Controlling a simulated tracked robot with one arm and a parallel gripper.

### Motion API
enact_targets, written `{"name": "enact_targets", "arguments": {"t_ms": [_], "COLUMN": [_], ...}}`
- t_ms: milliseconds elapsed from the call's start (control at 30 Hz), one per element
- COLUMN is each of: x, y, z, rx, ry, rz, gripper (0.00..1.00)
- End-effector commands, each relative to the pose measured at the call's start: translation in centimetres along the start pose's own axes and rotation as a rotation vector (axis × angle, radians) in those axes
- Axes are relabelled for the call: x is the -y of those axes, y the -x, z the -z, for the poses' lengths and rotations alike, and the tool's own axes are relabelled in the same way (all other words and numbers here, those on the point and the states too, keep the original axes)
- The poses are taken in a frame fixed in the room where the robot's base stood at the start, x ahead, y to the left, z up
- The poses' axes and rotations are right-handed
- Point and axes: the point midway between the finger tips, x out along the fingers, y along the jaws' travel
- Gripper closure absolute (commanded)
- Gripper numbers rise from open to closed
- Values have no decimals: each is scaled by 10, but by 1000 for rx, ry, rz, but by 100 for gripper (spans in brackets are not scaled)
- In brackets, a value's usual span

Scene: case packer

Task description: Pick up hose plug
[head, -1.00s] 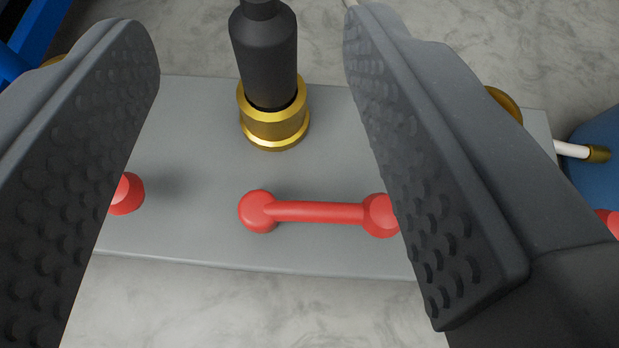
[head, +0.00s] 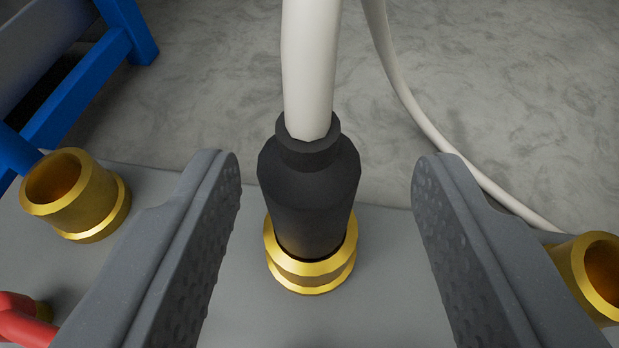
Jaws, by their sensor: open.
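The hose plug (head: 308,195) is a black cylinder with a narrower collar on top. It stands upright in a brass socket (head: 310,272) on a grey panel (head: 330,325). A white hose (head: 310,70) runs up from its top and out of the picture. My gripper (head: 327,165) is open, with one grey studded finger to the left of the plug and one to the right. There is a gap on both sides, and neither finger touches the plug.
An empty brass socket (head: 75,195) is at the left and another (head: 597,275) at the right edge. A red handle (head: 20,322) shows at lower left. A blue frame (head: 75,95) stands at upper left. A thin white hose (head: 415,110) lies at the back right.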

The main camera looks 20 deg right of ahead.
Motion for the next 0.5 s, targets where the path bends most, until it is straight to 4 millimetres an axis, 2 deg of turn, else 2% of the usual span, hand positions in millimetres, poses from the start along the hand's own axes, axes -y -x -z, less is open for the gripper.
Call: {"name": "enact_targets", "arguments": {"t_ms": [300, 500], "x": [7, 6], "y": [-40, -47], "z": [1, 3], "rx": [-3, -3], "ry": [1, 0], "rz": [2, 1], "gripper": [53, 53]}}
